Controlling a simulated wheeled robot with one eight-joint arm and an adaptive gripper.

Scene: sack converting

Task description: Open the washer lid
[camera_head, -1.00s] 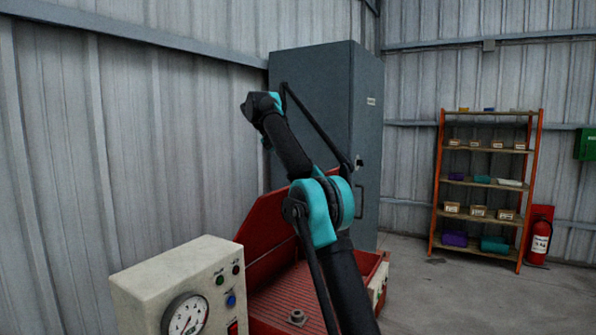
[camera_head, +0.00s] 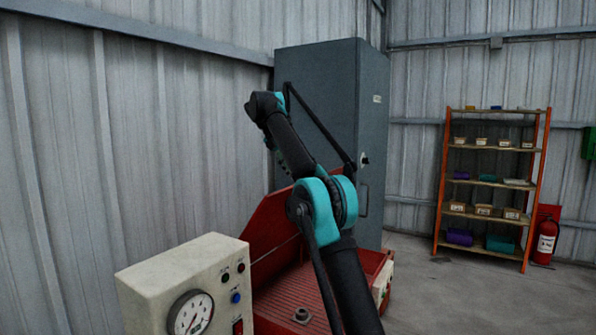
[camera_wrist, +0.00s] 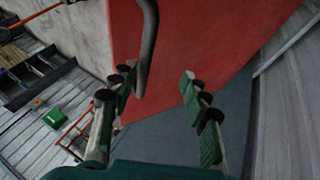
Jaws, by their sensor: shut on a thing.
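The washer's red lid (camera_head: 283,228) stands raised and tilted at the back of the red washer body (camera_head: 378,262) in the head view. In the wrist view the lid (camera_wrist: 205,35) fills the upper middle, with a grey curved bar handle (camera_wrist: 149,38) on it. My gripper (camera_wrist: 160,76) has its green-padded fingers on either side of the handle's lower end, which lies close to the left finger. It is shut on the handle, though a wide gap shows between the fingers. My gripper is hidden in the head view.
A cream control box with a gauge (camera_head: 190,282) stands at the washer's left. A tall grey cabinet (camera_head: 330,80) is behind it. Corrugated wall (camera_head: 120,150) closes the left side. A shelf rack (camera_head: 490,182) and fire extinguisher (camera_head: 546,240) stand right; the floor (camera_head: 450,300) before them is clear.

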